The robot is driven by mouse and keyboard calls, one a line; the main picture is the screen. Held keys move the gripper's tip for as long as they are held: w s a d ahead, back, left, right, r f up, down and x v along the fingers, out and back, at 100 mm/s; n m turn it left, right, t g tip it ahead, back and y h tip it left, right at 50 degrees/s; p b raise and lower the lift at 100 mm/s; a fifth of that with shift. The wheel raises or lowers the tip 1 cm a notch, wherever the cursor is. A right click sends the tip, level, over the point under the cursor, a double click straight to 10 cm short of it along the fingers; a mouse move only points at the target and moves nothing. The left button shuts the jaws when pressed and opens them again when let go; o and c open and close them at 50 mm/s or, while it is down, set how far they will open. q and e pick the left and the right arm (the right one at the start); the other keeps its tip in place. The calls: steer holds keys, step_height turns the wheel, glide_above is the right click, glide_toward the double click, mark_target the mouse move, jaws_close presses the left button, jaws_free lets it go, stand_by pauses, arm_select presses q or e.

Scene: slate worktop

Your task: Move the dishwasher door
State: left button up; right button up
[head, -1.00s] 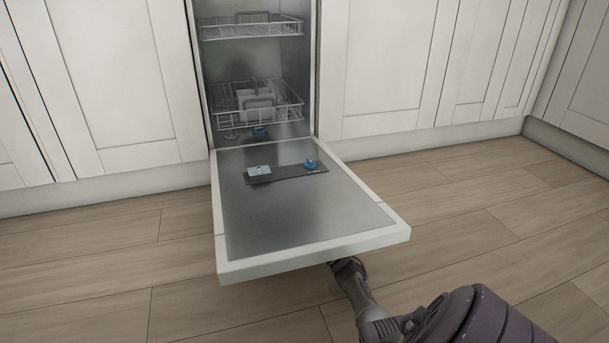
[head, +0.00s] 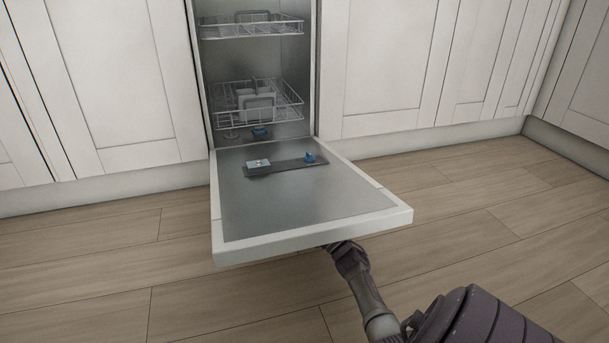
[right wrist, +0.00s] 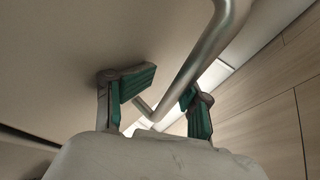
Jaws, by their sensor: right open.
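The dishwasher door (head: 305,200) is folded down, near level, with its inner steel face up and its white front edge toward me. In the right wrist view the door's pale outer face (right wrist: 60,60) fills the left and a metal bar handle (right wrist: 205,50) runs along it. My right gripper (right wrist: 155,95) is open, with its green-padded fingers on either side of the handle's line. In the head view my right arm reaches under the door's front edge, and the door hides the fingers. My left gripper is not in view.
The dishwasher's upper rack (head: 250,28) and lower rack (head: 256,103) are inside the cavity. White cabinets (head: 400,60) flank it. The wooden floor (head: 110,260) is clear on both sides of the door.

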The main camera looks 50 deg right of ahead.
mark_target(299, 184)
steer(key=shift+r, duration=2.7)
steer(key=shift+f, duration=0.1)
steer(key=s+d+f, duration=0.1)
steer(key=s+f, duration=0.8)
steer(key=f, duration=0.4)
steer(key=shift+d, duration=0.35)
steer(key=shift+f, duration=0.15)
